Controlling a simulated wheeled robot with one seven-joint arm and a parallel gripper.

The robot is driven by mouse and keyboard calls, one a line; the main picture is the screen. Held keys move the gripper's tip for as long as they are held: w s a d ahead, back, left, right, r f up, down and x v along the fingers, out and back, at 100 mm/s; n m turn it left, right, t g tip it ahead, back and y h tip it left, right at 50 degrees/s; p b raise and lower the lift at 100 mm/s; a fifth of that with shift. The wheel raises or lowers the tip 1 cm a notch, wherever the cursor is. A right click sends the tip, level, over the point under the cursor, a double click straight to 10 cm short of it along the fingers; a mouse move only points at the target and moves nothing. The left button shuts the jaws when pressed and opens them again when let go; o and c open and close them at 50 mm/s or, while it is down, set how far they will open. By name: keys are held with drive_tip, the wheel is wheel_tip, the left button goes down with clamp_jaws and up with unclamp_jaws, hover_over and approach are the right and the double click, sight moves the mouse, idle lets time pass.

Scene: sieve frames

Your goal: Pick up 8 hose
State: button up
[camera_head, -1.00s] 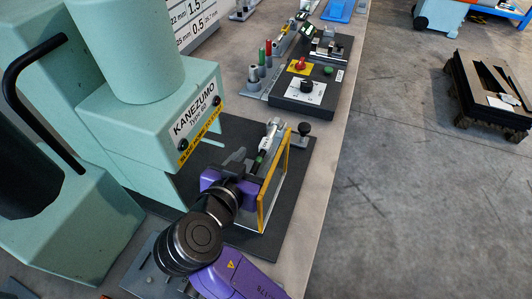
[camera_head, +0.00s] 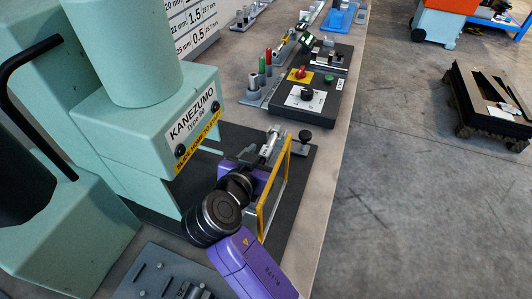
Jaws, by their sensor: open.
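My gripper (camera_head: 250,164) is over the dark base plate, beside the yellow-framed clear panel. Its purple body shows past my black wrist, and the fingers are partly hidden; the jaws are open. A short silver and black piece with a white label (camera_head: 268,145) lies just beyond the gripper, close to the fingers. It may be the 8 hose, but its label is too small to read. I cannot tell whether the fingers touch it.
A green Kanezumo press (camera_head: 170,130) stands at left. The yellow-framed panel (camera_head: 274,190) is close to my arm's right. A black control box (camera_head: 312,92) with knobs stands beyond. A grey peg plate (camera_head: 165,275) lies in front. Open floor is at right.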

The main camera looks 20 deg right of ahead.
clamp_jaws()
drive_tip(key=shift+r, duration=0.1)
idle(0.3)
